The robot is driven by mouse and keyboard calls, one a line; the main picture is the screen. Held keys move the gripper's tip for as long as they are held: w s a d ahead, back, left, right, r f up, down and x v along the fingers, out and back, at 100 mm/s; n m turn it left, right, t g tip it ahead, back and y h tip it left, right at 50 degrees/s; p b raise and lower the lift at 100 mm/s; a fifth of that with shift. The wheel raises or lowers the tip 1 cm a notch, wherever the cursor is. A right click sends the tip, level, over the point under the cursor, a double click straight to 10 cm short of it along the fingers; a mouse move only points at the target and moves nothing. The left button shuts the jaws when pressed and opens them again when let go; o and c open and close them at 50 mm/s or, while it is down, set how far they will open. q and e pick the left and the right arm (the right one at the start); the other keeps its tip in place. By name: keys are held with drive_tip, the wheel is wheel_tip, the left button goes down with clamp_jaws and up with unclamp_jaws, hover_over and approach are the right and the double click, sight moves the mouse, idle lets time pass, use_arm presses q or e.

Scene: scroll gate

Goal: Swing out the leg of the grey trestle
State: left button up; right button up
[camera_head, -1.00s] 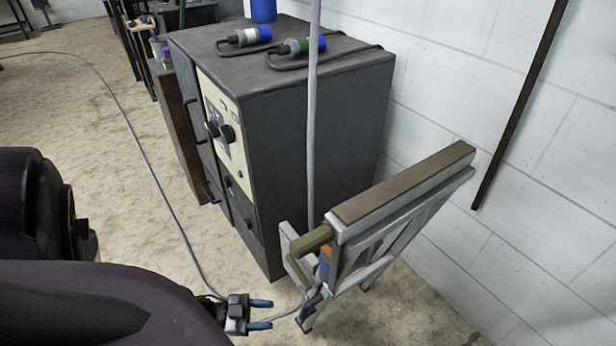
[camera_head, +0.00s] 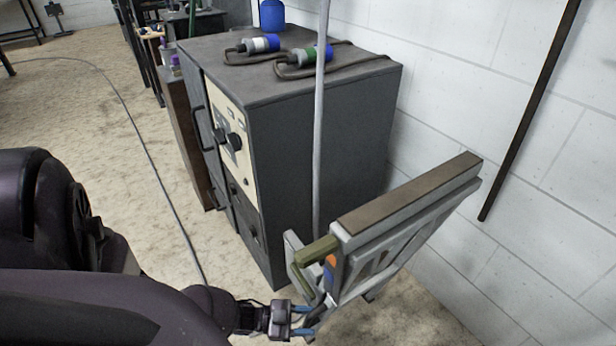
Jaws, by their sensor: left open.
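The grey trestle (camera_head: 385,237) stands folded at the lower right, with a brown top bar (camera_head: 410,193). An olive handle (camera_head: 318,250) sticks out to the left from its near end. The trestle's feet are mostly hidden. My right gripper is not in view.
A dark grey cabinet (camera_head: 320,130) with knobs stands just behind the trestle, with cabled plugs (camera_head: 303,56) on top. A grey upright pole (camera_head: 320,120) rises behind the trestle. A white block wall (camera_head: 540,200) closes the right side. A cable lies across open floor at left (camera_head: 90,130).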

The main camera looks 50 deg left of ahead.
use_arm(q)
drive_tip(key=shift+w+d, duration=0.15)
drive_tip(key=shift+w, duration=0.05)
clamp_jaws()
idle(0.3)
